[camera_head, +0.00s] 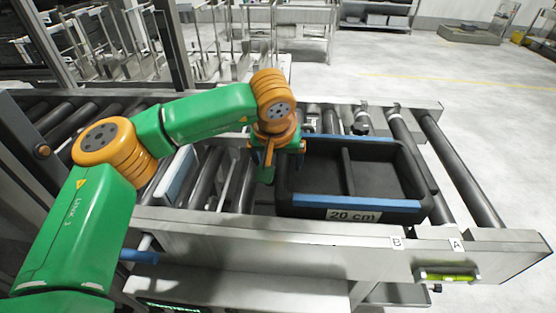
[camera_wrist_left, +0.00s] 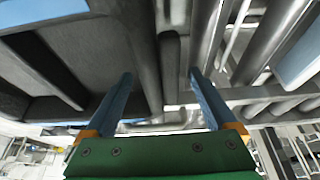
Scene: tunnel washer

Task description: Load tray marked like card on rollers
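A black tray (camera_head: 300,208) with blue strips along its long rims and a divider inside sits on the rollers. Its front label (camera_head: 354,215) reads "20 cm". My left gripper (camera_head: 268,166) is at the tray's left end, pointing down. In the left wrist view its two blue fingers (camera_wrist_left: 161,73) are apart, with the dark tray wall (camera_wrist_left: 145,55) showing between them. I cannot tell whether either finger touches the wall. The card is not identifiable. My right gripper is not in view.
The roller conveyor (camera_head: 460,175) has bare rollers right of the tray and a front rail (camera_head: 300,232) marked B and A. A yellow-green level (camera_head: 447,278) is on the rail's right end. A pale blue panel (camera_head: 175,175) stands left of the tray. Open floor lies beyond.

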